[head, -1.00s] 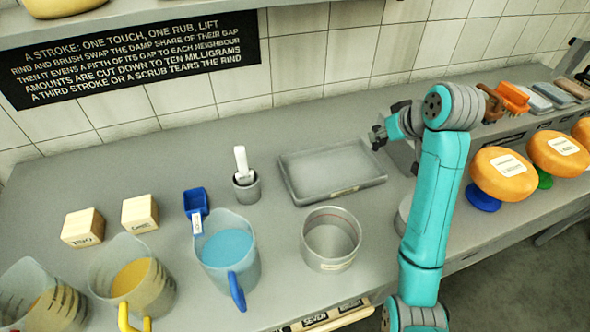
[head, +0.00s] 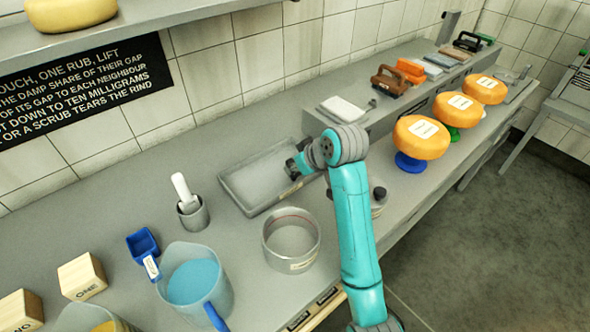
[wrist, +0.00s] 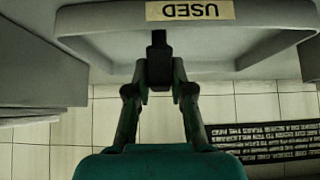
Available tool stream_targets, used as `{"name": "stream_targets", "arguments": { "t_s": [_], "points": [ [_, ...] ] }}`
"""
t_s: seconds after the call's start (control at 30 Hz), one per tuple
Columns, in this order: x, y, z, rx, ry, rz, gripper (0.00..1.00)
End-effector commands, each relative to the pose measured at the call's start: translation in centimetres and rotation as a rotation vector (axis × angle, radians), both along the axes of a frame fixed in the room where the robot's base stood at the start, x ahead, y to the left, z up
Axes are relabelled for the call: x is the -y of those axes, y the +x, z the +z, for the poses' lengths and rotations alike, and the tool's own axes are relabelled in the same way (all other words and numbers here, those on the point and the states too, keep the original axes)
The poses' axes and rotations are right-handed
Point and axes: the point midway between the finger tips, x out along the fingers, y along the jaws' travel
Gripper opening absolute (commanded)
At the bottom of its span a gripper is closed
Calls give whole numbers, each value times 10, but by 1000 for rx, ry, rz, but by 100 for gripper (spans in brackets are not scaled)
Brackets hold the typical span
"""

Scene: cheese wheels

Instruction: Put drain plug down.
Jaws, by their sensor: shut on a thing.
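My gripper (head: 297,166) is at the right end of the shallow grey tray (head: 232,180) in the head view. The tray (wrist: 110,22) carries a label reading "USED" in that view. The fingers hide part of the plug, and I cannot tell whether it touches the tray. In the head view the plug is too small to make out from the gripper.
A round metal pan (head: 291,262), a cup with a white pestle (head: 193,212) and a jug of blue liquid (head: 193,285) stand nearby. Orange cheese wheels (head: 421,137) on stands are at the right. A raised shelf (head: 375,118) with brushes runs along the back.

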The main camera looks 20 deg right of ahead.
Motion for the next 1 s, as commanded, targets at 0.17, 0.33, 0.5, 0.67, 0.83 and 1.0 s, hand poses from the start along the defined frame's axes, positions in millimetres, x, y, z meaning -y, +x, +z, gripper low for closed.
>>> {"name": "stream_targets", "arguments": {
  "t_s": [0.17,0.33,0.5,0.67,0.83,1.0],
  "points": [
    [0,0,-15,0,0,0,0],
    [0,0,-14,1,0,0,0],
    [0,0,-17,1,0,0,27],
    [0,0,-17,1,0,0,47],
    [0,0,-17,1,0,0,47],
    [0,1,-12,1,0,0,47]
  ]
}}
